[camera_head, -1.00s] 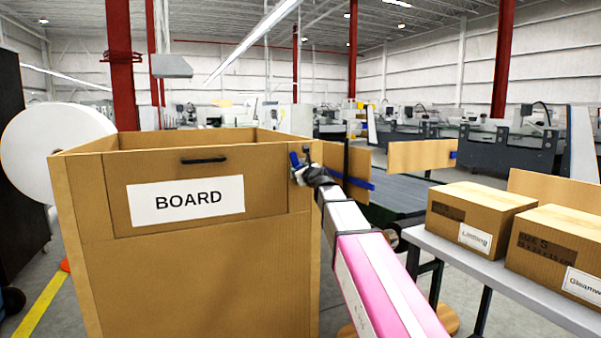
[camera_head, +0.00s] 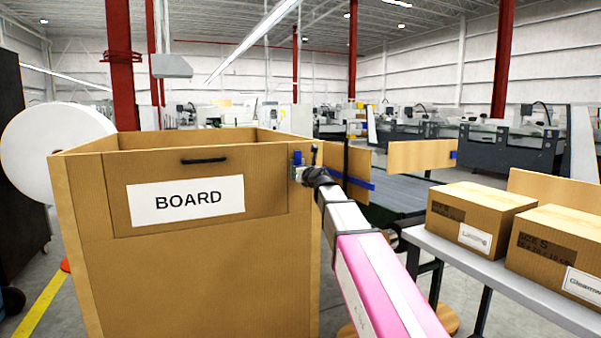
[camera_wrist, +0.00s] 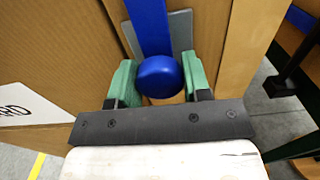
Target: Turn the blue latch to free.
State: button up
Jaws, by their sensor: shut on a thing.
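The blue latch (camera_head: 297,158) sits at the top right corner of the front of the brown bin labelled BOARD (camera_head: 80,215). It looks roughly upright in the head view. In the wrist view its blue lever (camera_wrist: 149,25) ends in a round knob, with a grey plate behind. My gripper (camera_wrist: 160,82) has its green fingers on either side of the knob and is shut on it. In the head view my gripper (camera_head: 302,174) is small and dark at the latch, and its fingers are hard to make out.
The bin's front panel (camera_head: 150,170) has a black handle (camera_head: 204,161). A grey table (camera_head: 500,270) with cardboard boxes (camera_head: 470,215) stands to the right. A conveyor with wooden boards (camera_head: 420,155) lies behind. A white roll (camera_head: 55,150) is at the left.

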jog(key=o, duration=1.3)
jog(key=shift+s, duration=0.1)
jog(key=v, duration=1)
jog(key=shift+s+d, duration=0.15)
jog(key=shift+s, duration=0.2)
